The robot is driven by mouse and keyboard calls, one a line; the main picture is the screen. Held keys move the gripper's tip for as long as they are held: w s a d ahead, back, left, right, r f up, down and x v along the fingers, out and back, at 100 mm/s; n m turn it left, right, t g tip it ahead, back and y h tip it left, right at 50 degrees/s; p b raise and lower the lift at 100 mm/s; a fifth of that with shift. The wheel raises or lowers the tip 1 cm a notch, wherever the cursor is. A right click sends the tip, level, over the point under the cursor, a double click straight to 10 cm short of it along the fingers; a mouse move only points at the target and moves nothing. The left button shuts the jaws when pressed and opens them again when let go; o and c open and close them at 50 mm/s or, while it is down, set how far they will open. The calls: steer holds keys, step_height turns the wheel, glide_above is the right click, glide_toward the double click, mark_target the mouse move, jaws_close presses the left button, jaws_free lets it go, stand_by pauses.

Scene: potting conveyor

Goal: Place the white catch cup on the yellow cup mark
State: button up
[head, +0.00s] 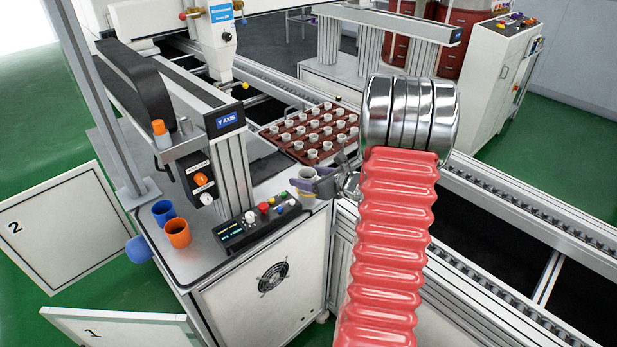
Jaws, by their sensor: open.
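A small whitish cup (307,172), seemingly the catch cup, stands upright at the right end of the grey bench top, beside the control box. My gripper (316,185) is open at this cup, its dark jaws in front of and beside the cup's lower part. Whether the cup is between the jaws or only beside them cannot be told. My arm comes in from the right and hides what lies behind it.
A brown tray (272,137) of small white cups sits behind. A control box (252,222) with buttons stands left of my gripper. A blue cup (163,211) and an orange cup (178,233) stand at the bench's left. The Y-axis post (231,165) rises between.

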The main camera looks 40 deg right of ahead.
steer(key=shift+r, duration=0.1)
steer(key=v, duration=1.2)
stand_by(0.6)
steer(key=a+r+n+g+y, duration=0.3)
steer(key=a+n, duration=0.5)
steer(key=a, duration=0.5)
steer(key=a+r+n+g+y, duration=0.25)
steer(key=a+n, duration=0.45)
steer(key=a, duration=0.6)
steer(key=s+a+r+n+g+h, duration=0.1)
steer(key=s+a+r+n+h, duration=0.2)
steer(key=n, duration=0.7)
steer(key=s+a+r+n+g+h, duration=0.1)
steer(key=s+a+r+n+h, duration=0.2)
steer(key=s+a+n, duration=0.5)
steer(key=s+n, duration=0.2)
steer(key=n, duration=0.1)
steer(key=shift+s+a+r, duration=0.15)
steer(key=shift+s, duration=0.1)
